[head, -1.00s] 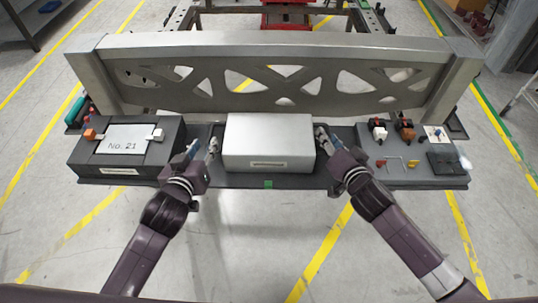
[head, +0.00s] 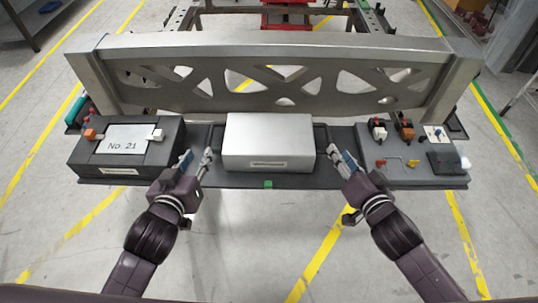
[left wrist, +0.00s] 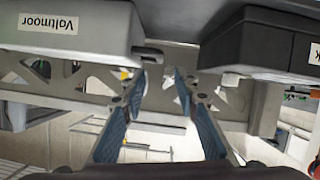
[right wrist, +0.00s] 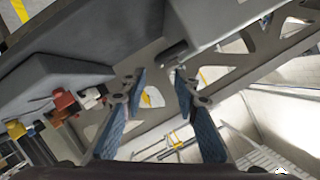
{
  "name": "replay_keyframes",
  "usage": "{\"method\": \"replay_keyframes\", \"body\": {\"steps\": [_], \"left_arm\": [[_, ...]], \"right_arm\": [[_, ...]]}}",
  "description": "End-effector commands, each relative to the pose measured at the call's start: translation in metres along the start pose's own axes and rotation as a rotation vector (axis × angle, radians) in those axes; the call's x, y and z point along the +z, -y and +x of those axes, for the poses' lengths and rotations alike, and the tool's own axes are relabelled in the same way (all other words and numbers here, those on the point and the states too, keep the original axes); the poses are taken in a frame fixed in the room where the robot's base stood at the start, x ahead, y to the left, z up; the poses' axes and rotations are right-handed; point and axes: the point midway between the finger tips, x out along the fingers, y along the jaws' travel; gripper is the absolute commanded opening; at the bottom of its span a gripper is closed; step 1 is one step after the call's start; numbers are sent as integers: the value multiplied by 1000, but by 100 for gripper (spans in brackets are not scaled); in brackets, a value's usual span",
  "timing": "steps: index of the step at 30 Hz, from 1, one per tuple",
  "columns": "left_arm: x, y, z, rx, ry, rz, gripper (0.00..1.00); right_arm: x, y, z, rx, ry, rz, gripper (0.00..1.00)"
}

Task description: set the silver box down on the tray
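The silver box (head: 268,142) sits in the middle of the dark tray (head: 225,182), between the black No. 21 case and the grey parts block. It also shows upside down in the left wrist view (left wrist: 75,25), with a "Voltmoor" label. Dark handles show on its left and right sides. My left gripper (head: 197,157) is open and empty, apart from the box's left side. My right gripper (head: 341,160) is open and empty, apart from its right side. Both wrist views show parted blue-padded fingers with nothing between them.
The black No. 21 case (head: 108,165) stands at the left end of the tray. The grey parts block (head: 400,175) with small coloured parts is at the right. A metal truss beam (head: 275,55) stands behind the box.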

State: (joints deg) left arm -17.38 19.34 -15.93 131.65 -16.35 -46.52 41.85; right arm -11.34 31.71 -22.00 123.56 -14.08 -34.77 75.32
Motion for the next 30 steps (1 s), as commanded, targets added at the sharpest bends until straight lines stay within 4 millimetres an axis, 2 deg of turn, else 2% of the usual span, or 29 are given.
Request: {"method": "replay_keyframes", "body": {"steps": [3,9,26,30], "left_arm": [[0,0,0,0,0,0,28],[0,0,0,0,0,0,28],[1,0,0,-1,2,0,28],[17,8,-6,-31,60,17,28]], "right_arm": [[0,0,-16,0,1,1,28],[0,0,-27,0,0,0,28],[0,0,-28,2,0,-2,28],[8,-12,-34,64,25,-39,28]]}}
